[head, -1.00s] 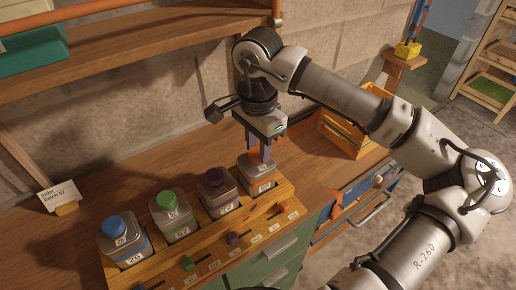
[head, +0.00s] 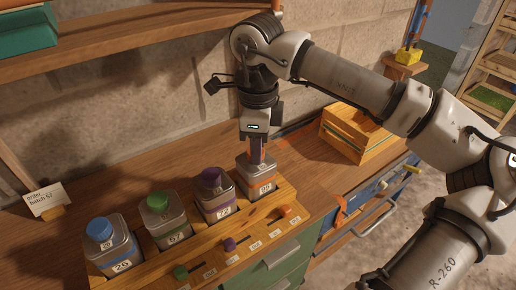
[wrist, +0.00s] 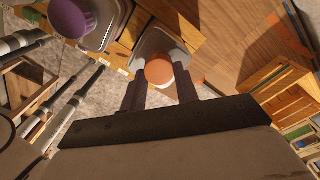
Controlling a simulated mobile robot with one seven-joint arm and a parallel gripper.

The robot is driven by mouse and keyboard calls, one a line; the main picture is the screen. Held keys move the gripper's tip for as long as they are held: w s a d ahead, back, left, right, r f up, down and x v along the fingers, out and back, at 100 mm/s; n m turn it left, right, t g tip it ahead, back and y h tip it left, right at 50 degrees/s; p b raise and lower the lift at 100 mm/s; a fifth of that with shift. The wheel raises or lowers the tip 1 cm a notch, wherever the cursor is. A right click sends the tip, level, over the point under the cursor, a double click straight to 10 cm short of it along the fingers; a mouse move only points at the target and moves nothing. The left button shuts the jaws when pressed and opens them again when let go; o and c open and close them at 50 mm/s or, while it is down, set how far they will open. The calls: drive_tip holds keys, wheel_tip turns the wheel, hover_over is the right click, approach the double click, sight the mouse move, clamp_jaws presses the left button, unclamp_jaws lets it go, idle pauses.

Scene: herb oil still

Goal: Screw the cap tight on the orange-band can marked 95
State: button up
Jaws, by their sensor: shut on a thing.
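The orange-band can (head: 262,187) stands upright at the right end of the wooden rack (head: 292,196); its front label is too small to read surely. My gripper (head: 257,157) points straight down over this can, fingers shut on the orange cap (wrist: 160,72). In the head view the fingers largely hide the cap. In the wrist view the cap sits between the fingertips, over the grey can top (wrist: 150,42). I cannot tell how tightly the cap sits.
Purple-capped (head: 217,197), green-capped (head: 164,220) and blue-capped (head: 108,247) cans stand to the left in the rack. Coloured sliders, one orange (head: 284,211), line its front. A wooden crate (head: 357,132) is at right. A shelf (head: 130,55) hangs behind, and a card (head: 44,199) stands at left.

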drive_tip(key=m+b, duration=0.2)
drive_tip(key=m, duration=0.2)
drive_tip(key=shift+f+m, duration=0.15)
drive_tip(key=shift+m, duration=0.25)
drive_tip(key=shift+m+b, duration=0.3)
drive_tip(key=shift+m, duration=0.8)
drive_tip(key=o, duration=1.1)
drive_tip(key=shift+w, duration=0.1)
drive_tip(key=shift+c, duration=0.6)
